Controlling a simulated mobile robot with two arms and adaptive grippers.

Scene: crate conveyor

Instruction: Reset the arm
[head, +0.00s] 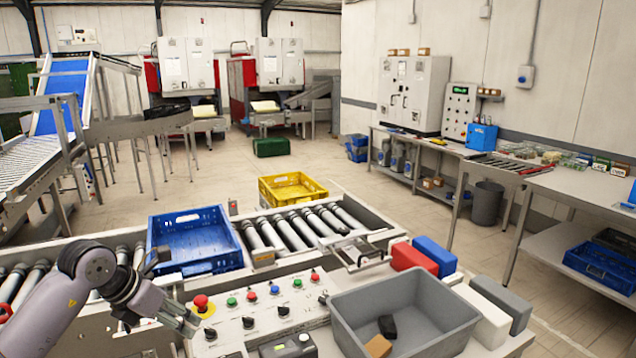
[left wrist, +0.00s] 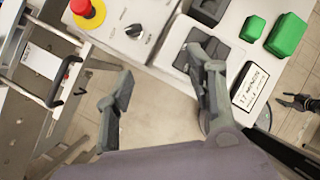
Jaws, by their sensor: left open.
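My left arm comes in from the left in the head view. My left gripper (head: 172,298) is above the left end of the control panel, near the red emergency button (head: 201,303). In the left wrist view its two dark fingers (left wrist: 164,82) stand apart with nothing between them. The panel's edge and the floor show beyond them. A small dark jointed shape (left wrist: 296,103) at the right edge of the left wrist view may be my right gripper; its jaws cannot be made out. The right arm does not show in the head view.
A blue crate (head: 180,224) stands on the roller conveyor beside my left arm, with a yellow crate (head: 292,177) behind. A grey bin (head: 440,339) holding a black and a brown item stands right of the control panel (head: 236,320). Red, blue and grey blocks lie beyond it.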

